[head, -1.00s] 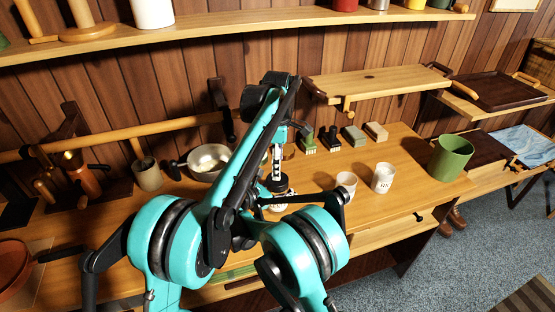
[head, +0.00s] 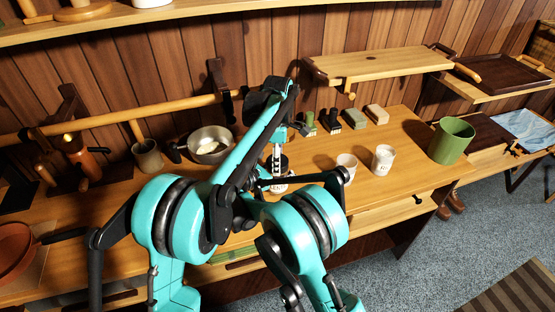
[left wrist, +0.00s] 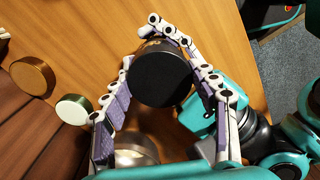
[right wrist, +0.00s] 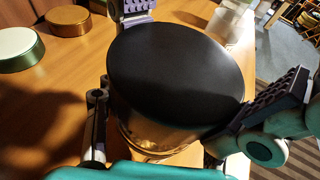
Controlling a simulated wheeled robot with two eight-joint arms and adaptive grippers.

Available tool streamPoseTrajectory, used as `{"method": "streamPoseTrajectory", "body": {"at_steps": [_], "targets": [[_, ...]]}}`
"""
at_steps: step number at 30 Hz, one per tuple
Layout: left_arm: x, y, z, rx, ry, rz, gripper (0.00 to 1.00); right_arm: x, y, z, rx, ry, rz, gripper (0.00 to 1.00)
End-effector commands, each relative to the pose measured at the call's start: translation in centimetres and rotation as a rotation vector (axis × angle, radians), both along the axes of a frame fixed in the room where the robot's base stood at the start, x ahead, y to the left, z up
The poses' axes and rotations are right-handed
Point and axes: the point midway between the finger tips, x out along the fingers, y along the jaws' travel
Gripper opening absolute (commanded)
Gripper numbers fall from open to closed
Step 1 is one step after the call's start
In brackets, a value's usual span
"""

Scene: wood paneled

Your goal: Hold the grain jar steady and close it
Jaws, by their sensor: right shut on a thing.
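The grain jar (right wrist: 150,138) stands upright on the wooden table, clear-sided with golden contents. Its wide black lid (right wrist: 175,75) covers the top in the right wrist view; whether it is fully seated cannot be told. The lid also shows in the left wrist view (left wrist: 162,78). My right gripper (right wrist: 185,100) is shut on the jar from the side, with a dark pad at the right. My left gripper (left wrist: 160,62) is above the jar, its fingers apart on both sides of the lid, with a small gap at the left finger. In the head view my arms hide most of the jar.
Beside the jar lie a brown disc (left wrist: 32,76) and a pale-topped green disc (left wrist: 74,109). Two white cups (head: 383,160) (head: 346,167) and a green pot (head: 451,141) stand to the right. A metal pan (head: 209,144) is at the back left.

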Motion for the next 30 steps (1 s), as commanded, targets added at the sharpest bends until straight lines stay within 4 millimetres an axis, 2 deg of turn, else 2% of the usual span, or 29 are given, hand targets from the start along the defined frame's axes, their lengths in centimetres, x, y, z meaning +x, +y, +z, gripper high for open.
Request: {"method": "streamPoseTrajectory", "body": {"at_steps": [2, 3, 5, 14, 24, 30], "targets": [[0.0, 0.0, 0.0, 0.0, 0.0, 0.0, 0.24, 0.0, 0.0, 0.0, 0.0, 0.0, 0.0, 0.0], [0.0, 0.0, 0.0, 0.0, 0.0, 0.0, 0.64, 0.0, 0.0, 0.0, 0.0, 0.0, 0.0, 0.0], [0.0, 0.0, 0.0, 0.0, 0.0, 0.0, 0.8, 0.0, 0.0, 0.0, 0.0, 0.0, 0.0, 0.0], [0.0, 0.0, 0.1, 0.0, 0.0, 0.0, 0.8, 0.0, 0.0, 0.0, 0.0, 0.0, 0.0, 0.0], [0.0, 0.0, 3.9, 0.0, 0.0, 0.0, 0.8, 0.0, 0.0, 0.0, 0.0, 0.0, 0.0, 0.0], [0.0, 0.0, 4.5, 0.0, 0.0, 0.0, 0.8, 0.0, 0.0, 0.0, 0.0, 0.0, 0.0, 0.0]]}}
